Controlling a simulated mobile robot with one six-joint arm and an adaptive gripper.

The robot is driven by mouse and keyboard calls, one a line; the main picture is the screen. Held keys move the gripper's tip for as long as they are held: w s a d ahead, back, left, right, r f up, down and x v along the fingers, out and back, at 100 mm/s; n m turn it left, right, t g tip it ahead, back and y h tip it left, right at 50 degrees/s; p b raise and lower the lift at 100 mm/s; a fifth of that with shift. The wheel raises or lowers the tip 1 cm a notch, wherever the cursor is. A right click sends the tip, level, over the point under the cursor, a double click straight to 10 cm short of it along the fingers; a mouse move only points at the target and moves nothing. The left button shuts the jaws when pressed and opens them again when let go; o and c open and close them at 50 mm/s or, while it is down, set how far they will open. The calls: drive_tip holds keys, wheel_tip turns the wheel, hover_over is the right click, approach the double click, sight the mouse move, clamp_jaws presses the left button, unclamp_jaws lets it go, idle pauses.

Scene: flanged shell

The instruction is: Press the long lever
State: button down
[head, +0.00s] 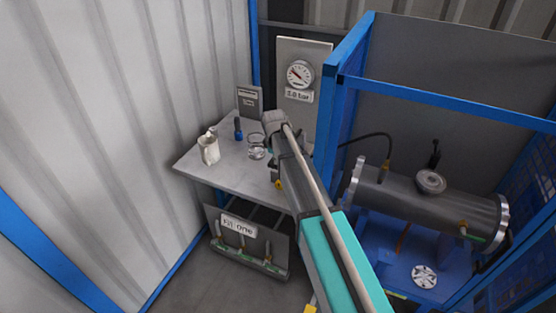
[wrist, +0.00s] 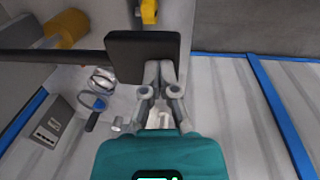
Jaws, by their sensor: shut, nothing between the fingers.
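In the wrist view a long dark bar ends in a dark square pad (wrist: 140,55); it looks like the long lever, coming in from the left. My gripper (wrist: 164,66) is shut and empty. Its fingertips are at the pad's right side and lower edge; I cannot tell whether they touch it. The pad may hide part of one finger. In the head view my teal and dark arm reaches over the table, and the fingers cannot be made out. A pale rod runs along the arm there to a grey block; I cannot tell if this is the lever.
The grey table (head: 195,164) holds a white mug (head: 208,151), glass-like rings (head: 257,147) and a small sign (head: 250,98). A crate (head: 250,246) stands below. At right, a flanged cylinder (head: 405,200) sits inside a blue frame (head: 450,103). A gauge (head: 300,74) hangs behind.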

wheel_tip(320, 180, up, 8)
drive_tip(key=s+p, duration=0.1)
drive_tip(key=p, duration=0.6)
drive_tip(key=shift+s+a+p, duration=0.15)
drive_tip(key=shift+a+p, duration=0.15)
drive_tip(key=shift+a, duration=0.05)
drive_tip(key=shift+r, duration=0.1)
idle(0.5)
drive_tip(key=s+d+f+m+b, duration=0.2)
drive_tip(key=s+d+m, duration=0.2)
drive_tip(key=s, duration=0.4)
drive_tip(key=s+d+f+m+b, duration=0.2)
drive_tip(key=s+d+m, duration=0.2)
drive_tip(key=s, duration=0.4)
drive_tip(key=s+d+f+m+g+b, duration=0.1)
drive_tip(key=s+d+f+m+b, duration=0.1)
drive_tip(key=s+d+m, duration=0.2)
drive_tip(key=s+d, duration=0.2)
drive_tip(key=s, duration=0.2)
drive_tip(key=shift+s+m+y, duration=0.3)
drive_tip(key=shift+s, duration=0.05)
drive_tip(key=shift+d+f, duration=0.1)
